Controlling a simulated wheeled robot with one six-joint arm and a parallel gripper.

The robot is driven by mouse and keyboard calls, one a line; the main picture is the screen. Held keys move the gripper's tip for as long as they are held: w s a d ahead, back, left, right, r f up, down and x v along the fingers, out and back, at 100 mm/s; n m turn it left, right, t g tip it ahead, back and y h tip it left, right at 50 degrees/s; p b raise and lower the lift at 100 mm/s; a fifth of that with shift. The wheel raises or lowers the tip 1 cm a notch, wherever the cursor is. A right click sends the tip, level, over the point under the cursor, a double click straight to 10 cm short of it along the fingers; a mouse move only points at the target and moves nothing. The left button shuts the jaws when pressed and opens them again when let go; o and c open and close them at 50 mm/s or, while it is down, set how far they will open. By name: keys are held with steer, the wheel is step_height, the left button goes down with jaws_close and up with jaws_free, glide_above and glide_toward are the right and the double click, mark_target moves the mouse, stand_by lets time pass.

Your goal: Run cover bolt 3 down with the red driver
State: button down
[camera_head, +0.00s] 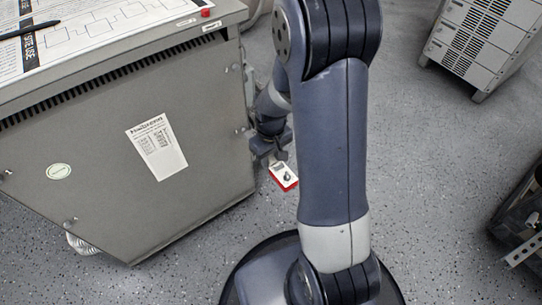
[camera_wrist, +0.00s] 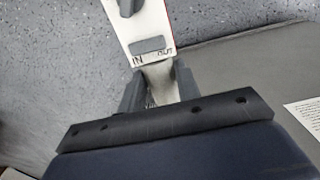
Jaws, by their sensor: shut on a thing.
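The red driver (camera_head: 284,176) has a white face, red sides and a dark knob. In the wrist view the driver (camera_wrist: 148,27) shows a grey window and the letters IN and OUT. My gripper (camera_head: 268,148) is shut on its near end, beside the right edge of the grey cabinet. In the wrist view my gripper's fingers (camera_wrist: 158,85) stand on both sides of the driver's narrow end. Small bolts (camera_head: 71,220) show on the cabinet's front cover, one (camera_head: 240,130) near the gripper. I cannot read which is bolt 3. The driver's tip is not visible.
The grey cabinet (camera_head: 100,190) fills the left, with a printed sheet, a pen and a red button (camera_head: 205,13) on top. A vented white unit (camera_head: 485,40) stands at the back right. A dark crate (camera_head: 520,215) is at the right edge. Speckled floor between is clear.

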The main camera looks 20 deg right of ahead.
steer(key=shift+w+a+p, duration=0.25)
steer(key=shift+w+p, duration=0.05)
steer(key=shift+w, duration=0.45)
steer(key=shift+w+a+p, duration=0.2)
steer(key=shift+w+p, duration=0.05)
steer(key=shift+w, duration=0.45)
stand_by(3.5)
steer(key=shift+s, duration=0.15)
steer(key=shift+s+d, duration=0.25)
steer(key=shift+s, duration=0.45)
steer(key=shift+s+d, duration=0.2)
steer(key=shift+s, duration=0.45)
steer(key=shift+s+d, duration=0.25)
steer(key=shift+s, duration=0.45)
